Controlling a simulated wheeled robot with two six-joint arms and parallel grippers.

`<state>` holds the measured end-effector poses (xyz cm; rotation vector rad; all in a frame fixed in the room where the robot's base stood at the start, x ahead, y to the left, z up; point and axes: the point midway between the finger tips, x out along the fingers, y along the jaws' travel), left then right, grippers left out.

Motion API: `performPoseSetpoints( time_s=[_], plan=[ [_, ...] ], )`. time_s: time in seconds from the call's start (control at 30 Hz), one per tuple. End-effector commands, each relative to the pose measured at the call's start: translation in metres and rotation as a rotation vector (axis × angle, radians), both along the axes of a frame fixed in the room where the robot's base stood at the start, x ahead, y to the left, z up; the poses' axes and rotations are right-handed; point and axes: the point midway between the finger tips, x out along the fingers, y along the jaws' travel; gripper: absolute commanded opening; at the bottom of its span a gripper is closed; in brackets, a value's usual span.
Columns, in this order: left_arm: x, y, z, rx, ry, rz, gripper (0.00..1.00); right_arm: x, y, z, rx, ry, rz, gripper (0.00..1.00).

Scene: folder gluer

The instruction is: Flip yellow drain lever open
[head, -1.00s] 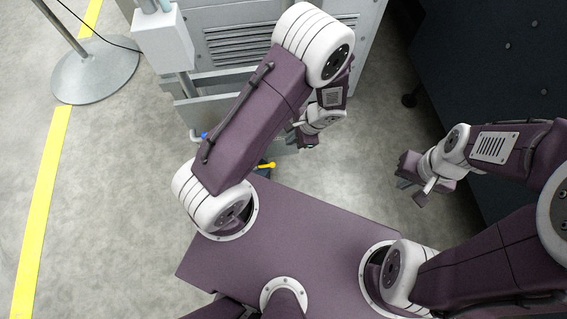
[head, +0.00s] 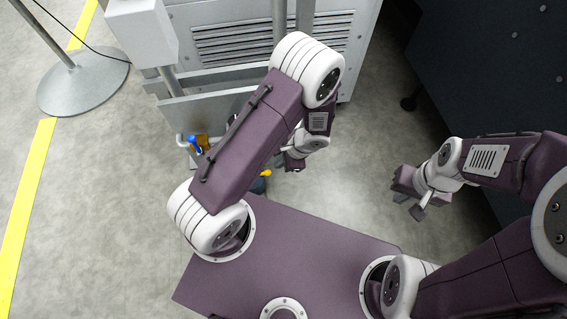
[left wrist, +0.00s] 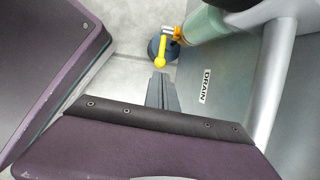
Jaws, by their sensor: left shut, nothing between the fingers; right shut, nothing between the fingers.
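The yellow drain lever (left wrist: 161,53) shows in the left wrist view, with a round knob end, just beyond my left fingertips. In the head view its yellow end (head: 266,173) peeks out beside my left arm, which hides the rest. A white DRAIN label (left wrist: 207,86) is on the grey panel to the lever's right. My left gripper (left wrist: 161,88) is shut and empty, pointing toward the lever; a small gap seems to separate them. It also shows in the head view (head: 293,163). My right gripper (head: 407,198) is shut and empty, away from the lever over the floor.
A blue-handled valve (head: 194,143) sits on piping left of my left arm. The grey machine cabinet (head: 270,40) with vents stands ahead. A dark blue round object (left wrist: 157,46) lies behind the lever. A dark panel (head: 490,60) stands at right. Floor between is clear.

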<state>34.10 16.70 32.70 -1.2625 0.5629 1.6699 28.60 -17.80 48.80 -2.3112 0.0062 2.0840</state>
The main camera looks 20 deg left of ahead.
Motion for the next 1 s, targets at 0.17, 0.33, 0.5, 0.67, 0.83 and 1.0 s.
performPoseSetpoints(
  time_s=[0.17,0.33,0.5,0.67,0.83,1.0],
  plan=[
    [-0.002,0.015,-0.043,0.000,0.002,0.001,0.00,0.000,0.000,-0.037,0.000,0.000,0.000,0.00],
    [-0.002,0.025,-0.063,0.000,0.001,0.001,0.00,0.000,0.000,-0.056,0.000,0.000,0.000,0.00],
    [-0.003,0.030,-0.069,0.000,0.000,0.001,0.00,0.000,0.000,-0.061,0.000,0.000,0.000,0.00],
    [-0.003,0.030,-0.068,0.000,0.000,0.000,0.00,0.000,0.000,-0.060,0.000,0.000,0.000,0.00],
    [-0.003,0.030,-0.068,0.001,0.000,0.000,0.00,0.000,0.000,-0.060,0.000,0.000,0.000,0.00],
    [-0.003,0.030,-0.069,0.019,0.013,0.000,0.00,0.000,0.000,-0.058,0.000,0.000,0.000,0.00]
  ],
)
